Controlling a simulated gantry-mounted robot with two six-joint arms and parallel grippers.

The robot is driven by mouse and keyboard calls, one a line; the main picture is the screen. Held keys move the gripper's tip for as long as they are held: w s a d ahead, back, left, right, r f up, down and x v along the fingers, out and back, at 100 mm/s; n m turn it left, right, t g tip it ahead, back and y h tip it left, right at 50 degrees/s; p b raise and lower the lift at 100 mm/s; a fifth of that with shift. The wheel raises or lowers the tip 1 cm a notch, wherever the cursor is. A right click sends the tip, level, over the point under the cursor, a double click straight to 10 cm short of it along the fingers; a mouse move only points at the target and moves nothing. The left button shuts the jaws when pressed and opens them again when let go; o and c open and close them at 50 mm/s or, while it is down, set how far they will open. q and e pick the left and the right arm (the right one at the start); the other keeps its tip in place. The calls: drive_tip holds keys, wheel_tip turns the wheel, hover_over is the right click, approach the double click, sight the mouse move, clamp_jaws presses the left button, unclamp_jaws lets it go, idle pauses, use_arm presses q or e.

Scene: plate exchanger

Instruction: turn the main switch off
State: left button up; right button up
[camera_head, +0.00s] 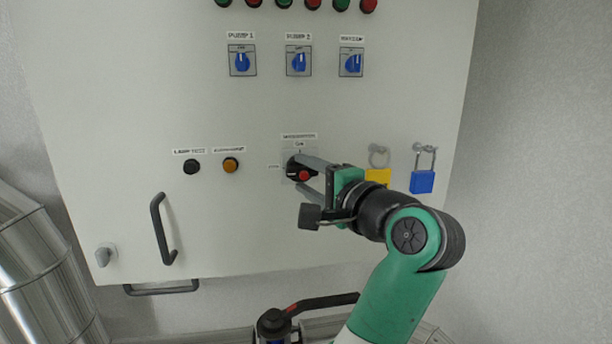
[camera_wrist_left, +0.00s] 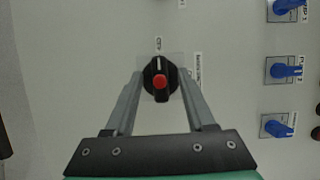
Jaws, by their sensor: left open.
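The main switch (camera_head: 304,175) is a black rotary knob with a red centre on a light plate, low in the middle of the cabinet front. In the left wrist view the switch (camera_wrist_left: 160,80) is centred, with a white mark on its black part. My left gripper (camera_head: 298,171) is open, its two grey fingers pointing at the panel on either side of the knob. In the left wrist view the gripper (camera_wrist_left: 160,74) has a finger to each side of the knob; whether either touches it I cannot tell. My right gripper is not in view.
Blue selector switches (camera_head: 299,62) sit above. A black button (camera_head: 191,167) and an amber one (camera_head: 230,165) are to the left. A yellow padlock (camera_head: 378,175) and a blue padlock (camera_head: 422,182) hang right. A black door handle (camera_head: 162,229) sticks out lower left.

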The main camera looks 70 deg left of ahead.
use_arm(q)
drive_tip(key=w+d, duration=0.1)
drive_tip(key=d, duration=1)
drive_tip(key=shift+w+d, duration=0.2)
drive_tip(key=shift+w, duration=0.05)
drive_tip(key=shift+a, duration=0.1)
